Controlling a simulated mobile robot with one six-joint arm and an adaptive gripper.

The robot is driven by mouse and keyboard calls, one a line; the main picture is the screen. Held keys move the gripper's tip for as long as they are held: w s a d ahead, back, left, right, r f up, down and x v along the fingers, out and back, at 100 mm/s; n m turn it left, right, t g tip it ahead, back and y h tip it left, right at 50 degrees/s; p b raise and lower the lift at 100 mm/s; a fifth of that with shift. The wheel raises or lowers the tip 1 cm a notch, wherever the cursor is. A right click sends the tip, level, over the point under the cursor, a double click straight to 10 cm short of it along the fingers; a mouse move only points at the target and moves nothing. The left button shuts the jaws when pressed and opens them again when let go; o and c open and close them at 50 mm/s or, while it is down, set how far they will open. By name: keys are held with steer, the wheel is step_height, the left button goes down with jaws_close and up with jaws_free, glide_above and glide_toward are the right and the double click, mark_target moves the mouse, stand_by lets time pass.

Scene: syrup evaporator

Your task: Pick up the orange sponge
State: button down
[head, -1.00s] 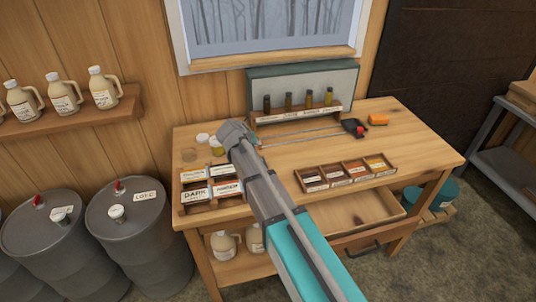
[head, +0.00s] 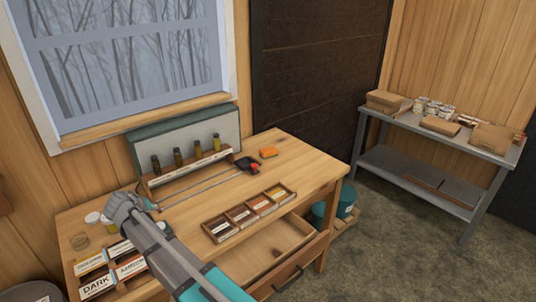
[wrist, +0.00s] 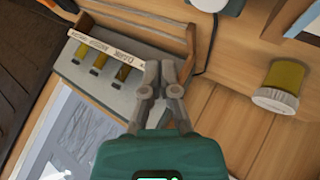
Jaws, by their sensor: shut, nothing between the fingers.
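The orange sponge (head: 268,153) lies on the wooden table (head: 290,160) near its far right corner, beside a small black and red item. My gripper (wrist: 160,72) is shut and empty in the wrist view, its two fingers close together. In the head view my gripper (head: 120,206) is over the left part of the table, well to the left of the sponge and not touching it. Its fingertips are hard to make out there. An orange sliver shows at the top left edge of the wrist view; I cannot tell whether it is the sponge.
A rack of sample bottles (head: 190,165) stands at the back of the table. A compartment box (head: 250,212) sits at the front, above an open drawer (head: 275,240). Labelled boxes (head: 97,286) and small jars are at the left. A grey shelf (head: 440,142) holds packages at the right.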

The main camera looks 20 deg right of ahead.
steer(key=shift+d, duration=0.1)
steer(key=s+d+f+m+g+y, duration=0.1)
steer(key=s+d+g, duration=0.3)
steer(key=s+d, duration=0.7)
steer(key=s+d+f+m+g+y, duration=0.1)
steer(key=s+d+f+g+y, duration=0.2)
steer(key=s+d, duration=0.8)
steer(key=s+f, duration=0.1)
steer(key=s, duration=0.2)
steer(key=shift+s+d+f+m+g+y, duration=0.25)
steer(key=shift+d+f+m+g+y, duration=0.05)
steer(key=shift+d+f+g+y, duration=0.1)
